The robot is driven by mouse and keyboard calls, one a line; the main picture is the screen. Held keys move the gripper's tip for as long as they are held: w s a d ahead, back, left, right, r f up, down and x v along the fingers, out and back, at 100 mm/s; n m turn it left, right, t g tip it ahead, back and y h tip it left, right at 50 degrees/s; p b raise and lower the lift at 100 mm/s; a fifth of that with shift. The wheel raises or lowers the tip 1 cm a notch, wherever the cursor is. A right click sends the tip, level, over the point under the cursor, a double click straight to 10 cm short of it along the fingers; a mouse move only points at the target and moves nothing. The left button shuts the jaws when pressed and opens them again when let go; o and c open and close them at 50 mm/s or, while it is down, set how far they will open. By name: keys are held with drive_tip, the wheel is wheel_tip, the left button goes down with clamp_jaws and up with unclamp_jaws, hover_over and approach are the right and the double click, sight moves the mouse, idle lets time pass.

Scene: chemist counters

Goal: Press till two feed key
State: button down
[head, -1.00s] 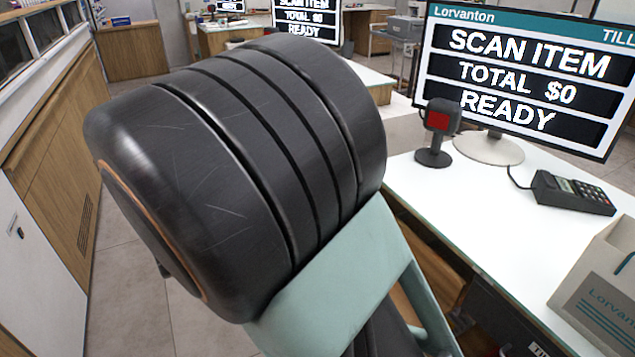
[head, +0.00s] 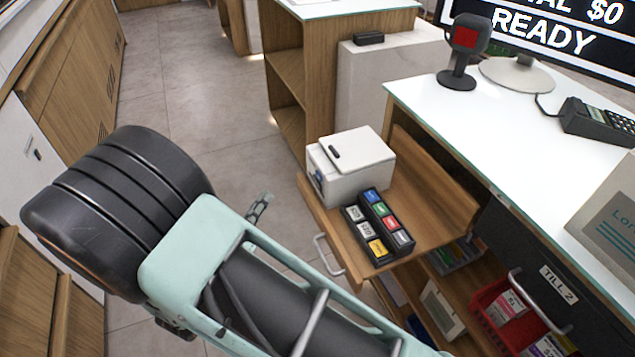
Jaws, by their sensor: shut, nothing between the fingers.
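A black keypad (head: 382,228) with blue, green, red, grey-white and yellow keys sits on the wooden pull-out shelf (head: 430,190) under the till two counter. The key labels are too small to read, so I cannot tell which is the feed key. A white box-shaped machine (head: 352,165), like a receipt printer, stands just behind the keypad. My gripper (head: 259,207) shows only as a small grey-green piece beyond my arm, over the floor left of the shelf. It looks shut and empty, apart from the keys; my arm hides the rest of it.
The counter (head: 470,125) above holds a scanner (head: 463,50), a screen (head: 570,30), a card terminal (head: 598,120) and a paper bag (head: 610,215). A drawer labelled TILL 2 (head: 558,285) and a red basket (head: 500,308) are below. The floor at left is open.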

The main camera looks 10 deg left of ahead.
sight(317, 183)
drive_tip(key=w+d, duration=0.4)
drive_tip(key=d, duration=0.3)
drive_tip(key=shift+w+d, duration=0.3)
drive_tip(key=shift+w, duration=0.05)
idle(1.4)
drive_tip(key=shift+w+d, duration=0.2)
drive_tip(key=shift+d, duration=0.15)
drive_tip(key=shift+w+d, duration=0.2)
drive_tip(key=shift+d, duration=0.1)
idle(0.6)
drive_tip(key=shift+s+a, duration=0.4)
drive_tip(key=shift+a, duration=0.25)
